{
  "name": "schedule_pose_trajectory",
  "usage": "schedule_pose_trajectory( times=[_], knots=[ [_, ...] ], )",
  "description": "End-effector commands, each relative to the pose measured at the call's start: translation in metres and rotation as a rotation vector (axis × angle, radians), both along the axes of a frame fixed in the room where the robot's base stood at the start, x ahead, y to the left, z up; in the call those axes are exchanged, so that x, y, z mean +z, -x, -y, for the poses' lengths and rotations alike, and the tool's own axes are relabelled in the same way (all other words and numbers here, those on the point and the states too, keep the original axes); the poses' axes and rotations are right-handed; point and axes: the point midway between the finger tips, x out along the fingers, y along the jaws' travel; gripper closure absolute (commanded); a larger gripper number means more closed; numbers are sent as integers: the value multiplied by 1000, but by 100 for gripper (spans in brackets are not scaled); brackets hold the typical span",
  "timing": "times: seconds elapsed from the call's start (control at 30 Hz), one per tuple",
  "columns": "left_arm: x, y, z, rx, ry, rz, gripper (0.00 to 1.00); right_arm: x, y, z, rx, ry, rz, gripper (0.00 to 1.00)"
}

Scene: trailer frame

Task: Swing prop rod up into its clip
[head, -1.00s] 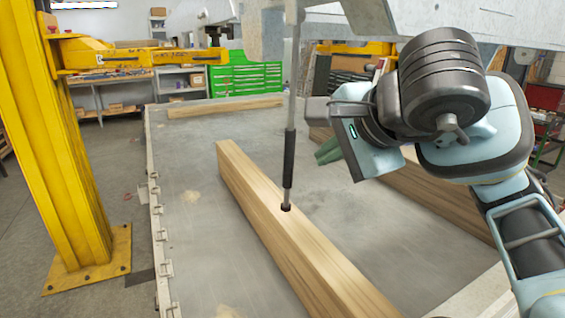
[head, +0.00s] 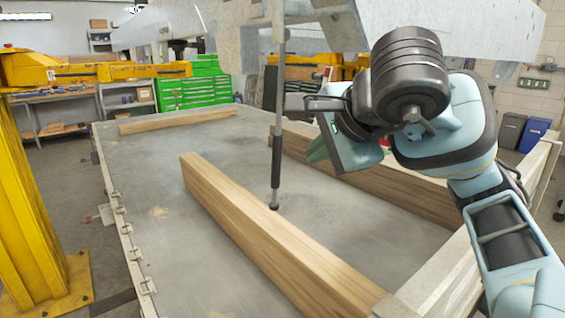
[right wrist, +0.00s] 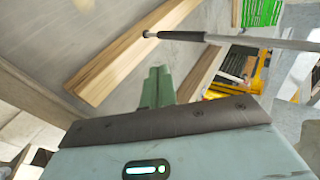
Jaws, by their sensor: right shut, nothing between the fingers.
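The prop rod (head: 279,90) is a thin grey rod with a black grip (head: 275,160) and a dark lower tip. It hangs nearly upright from the raised grey metal structure (head: 330,30). In the right wrist view the rod (right wrist: 260,42) crosses the upper right, with its black grip (right wrist: 182,36). My right gripper (head: 316,151) is right of the grip, apart from it. Its green fingers (right wrist: 157,85) are shut and empty, pointing below the grip in the wrist view. I cannot make out the clip. My left gripper is not in view.
A long timber (head: 250,225) lies on the flat grey bed (head: 165,190) left of the rod. Another timber (head: 400,190) lies behind, partly hidden by my arm. A yellow post (head: 28,220) stands at left. Bare bed lies between the timbers.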

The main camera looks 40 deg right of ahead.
Motion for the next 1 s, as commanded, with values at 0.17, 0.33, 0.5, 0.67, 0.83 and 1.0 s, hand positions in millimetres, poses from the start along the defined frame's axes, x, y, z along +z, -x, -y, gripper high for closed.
schedule_pose_trajectory(
  times=[0.17, 0.33, 0.5, 0.67, 0.83, 1.0],
  knots=[
    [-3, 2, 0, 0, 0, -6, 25, -7, -6, 2, 0, 0, -5, 100],
    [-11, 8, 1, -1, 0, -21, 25, -25, -24, 8, -2, -1, -8, 100],
    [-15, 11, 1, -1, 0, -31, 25, -45, -47, 15, -2, -1, -8, 100],
    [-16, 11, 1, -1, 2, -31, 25, -63, -69, 23, -2, 0, -6, 100],
    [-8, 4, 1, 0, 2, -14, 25, -60, -92, 29, 0, -2, 4, 100],
    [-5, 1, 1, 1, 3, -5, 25, -59, -106, 34, 1, -1, 3, 100]
  ],
)
